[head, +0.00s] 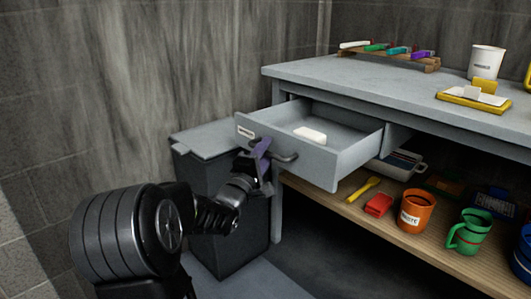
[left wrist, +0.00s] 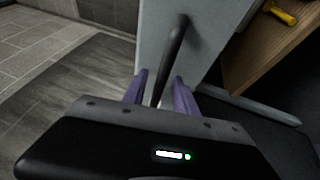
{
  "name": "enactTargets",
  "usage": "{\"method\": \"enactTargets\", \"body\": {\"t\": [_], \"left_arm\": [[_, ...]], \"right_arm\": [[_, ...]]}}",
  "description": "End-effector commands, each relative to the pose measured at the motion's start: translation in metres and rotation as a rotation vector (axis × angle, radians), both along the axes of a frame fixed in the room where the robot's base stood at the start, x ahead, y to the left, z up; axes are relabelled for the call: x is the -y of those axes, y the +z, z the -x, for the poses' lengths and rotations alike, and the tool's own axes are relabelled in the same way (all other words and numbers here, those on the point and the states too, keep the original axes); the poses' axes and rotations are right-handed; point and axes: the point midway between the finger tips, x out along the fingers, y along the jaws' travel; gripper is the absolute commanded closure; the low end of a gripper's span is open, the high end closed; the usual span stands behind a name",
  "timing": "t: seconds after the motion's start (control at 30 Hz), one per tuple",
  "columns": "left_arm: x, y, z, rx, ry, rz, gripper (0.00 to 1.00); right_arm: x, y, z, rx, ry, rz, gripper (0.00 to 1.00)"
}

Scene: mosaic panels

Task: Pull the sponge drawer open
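The grey sponge drawer (head: 345,160) stands pulled out from under the worktop, with a white sponge (head: 310,134) lying inside. Its front carries a small label at the left and a dark bar handle (head: 286,157). My left gripper (head: 262,152), with purple fingers, is at the left part of the handle. In the left wrist view the handle (left wrist: 172,55) runs between the two fingers of the left gripper (left wrist: 160,80). The fingers stand apart, with narrow gaps visible beside the bar. My right gripper is not in view.
A grey bin (head: 205,140) stands left of the bench (head: 380,80). The wooden shelf (head: 350,208) below holds an orange mug (head: 416,212), a green mug (head: 468,232), a red block (head: 378,205) and a yellow tool (head: 363,189). Floor before the drawer is clear.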

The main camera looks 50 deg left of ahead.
Motion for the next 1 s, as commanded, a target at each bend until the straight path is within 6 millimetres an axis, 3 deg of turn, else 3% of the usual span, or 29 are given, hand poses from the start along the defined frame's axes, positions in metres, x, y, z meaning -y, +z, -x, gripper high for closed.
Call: {"method": "enactTargets", "body": {"t": [0.23, 0.6, 1.0], "left_arm": [[0.005, -0.001, 0.013, -0.001, 0.002, 0.001, 0.66], [0.028, -0.011, 0.064, -0.001, 0.002, 0.001, 0.66], [0.031, -0.014, 0.07, -0.001, 0.0, 0.0, 0.66]], "right_arm": [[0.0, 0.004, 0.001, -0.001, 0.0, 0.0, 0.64], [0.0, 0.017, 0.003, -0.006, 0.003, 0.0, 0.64], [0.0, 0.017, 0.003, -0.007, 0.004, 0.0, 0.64]]}}
